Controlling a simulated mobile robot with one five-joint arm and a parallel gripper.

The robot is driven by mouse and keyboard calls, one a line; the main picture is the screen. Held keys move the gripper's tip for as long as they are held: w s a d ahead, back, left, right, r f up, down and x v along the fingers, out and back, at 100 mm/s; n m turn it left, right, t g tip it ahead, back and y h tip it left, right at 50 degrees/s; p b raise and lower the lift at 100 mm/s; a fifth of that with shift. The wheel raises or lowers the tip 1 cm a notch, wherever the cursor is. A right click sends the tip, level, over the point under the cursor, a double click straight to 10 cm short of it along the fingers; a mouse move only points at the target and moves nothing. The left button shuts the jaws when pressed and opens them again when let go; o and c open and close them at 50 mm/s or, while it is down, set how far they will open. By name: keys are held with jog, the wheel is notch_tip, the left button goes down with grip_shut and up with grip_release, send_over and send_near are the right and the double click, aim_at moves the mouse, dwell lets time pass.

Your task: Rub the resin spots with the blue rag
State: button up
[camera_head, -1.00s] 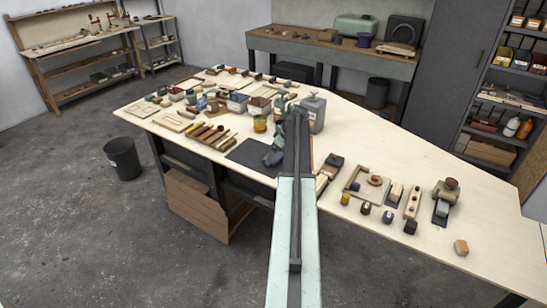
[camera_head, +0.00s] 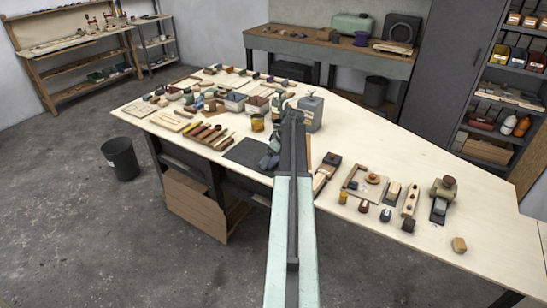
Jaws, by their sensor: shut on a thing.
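The blue rag (camera_head: 268,158) shows as a crumpled grey-blue bundle just left of my arm, over the right side of a dark mat (camera_head: 244,153) on the plywood table. My gripper (camera_head: 274,146) is at the rag and shut on it; its fingertips are mostly hidden by the rag and my arm. I cannot tell whether the rag touches the surface. The resin spots cannot be made out at this size; my arm covers part of the surface there.
A grey can (camera_head: 310,113) stands just right of my arm's end. Jars, boxes and tools crowd the table's far left. A framed tray (camera_head: 364,183), small blocks and a stone-like pot (camera_head: 443,188) stand on the right.

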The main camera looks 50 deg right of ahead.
aim_at(265, 171)
jog(key=shift+s+a, duration=0.1)
jog(key=shift+a, duration=1.35)
jog(key=shift+s+a+f, duration=0.1)
jog(key=shift+s+a, duration=0.05)
jog(key=shift+a, duration=1.35)
jog(key=shift+w+d, duration=0.2)
jog(key=shift+d, duration=1.25)
jog(key=shift+w+d, duration=0.1)
jog(key=shift+d, duration=1.25)
jog(key=shift+w+d, duration=0.1)
jog(key=shift+d, duration=1.75)
jog(key=shift+a+r, duration=0.1)
jog(key=shift+r, duration=0.15)
notch_tip(265, 171, up, 6)
jog(key=p, duration=0.6)
jog(key=shift+f, duration=0.1)
